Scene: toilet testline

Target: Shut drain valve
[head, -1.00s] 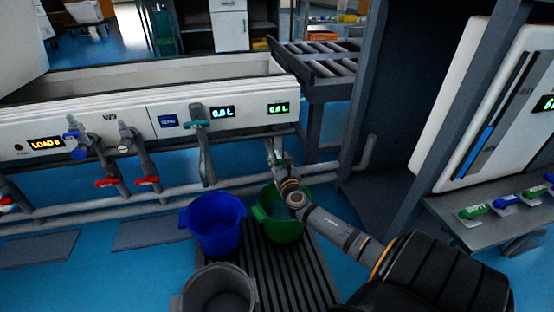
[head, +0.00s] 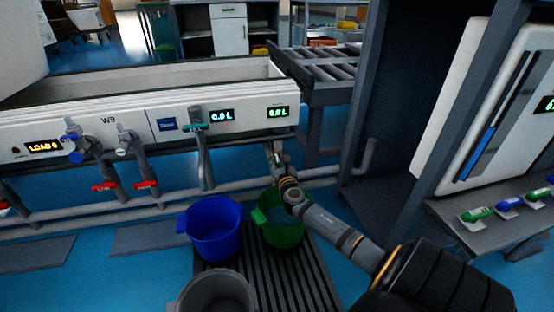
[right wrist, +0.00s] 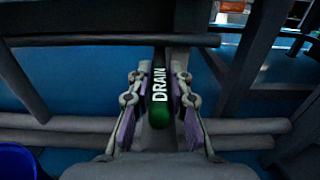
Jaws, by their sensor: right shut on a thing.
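The drain valve handle (right wrist: 159,100) is a dark green lever with a rounded end and white "DRAIN" lettering. In the right wrist view it runs lengthwise between the finger pads. My right gripper (right wrist: 158,82) is shut on it, with one finger on each side. In the head view my right gripper (head: 277,160) is below the right end of the white panel (head: 240,118), above the green bucket (head: 281,230). There the handle is hidden by the gripper. My left gripper is not in view.
A blue bucket (head: 213,230) stands left of the green one, and a grey bucket (head: 217,294) stands nearer. Red-handled valves (head: 145,184) and grey pipes (head: 170,196) run along the left. A dark cabinet frame (head: 390,110) stands close on the right.

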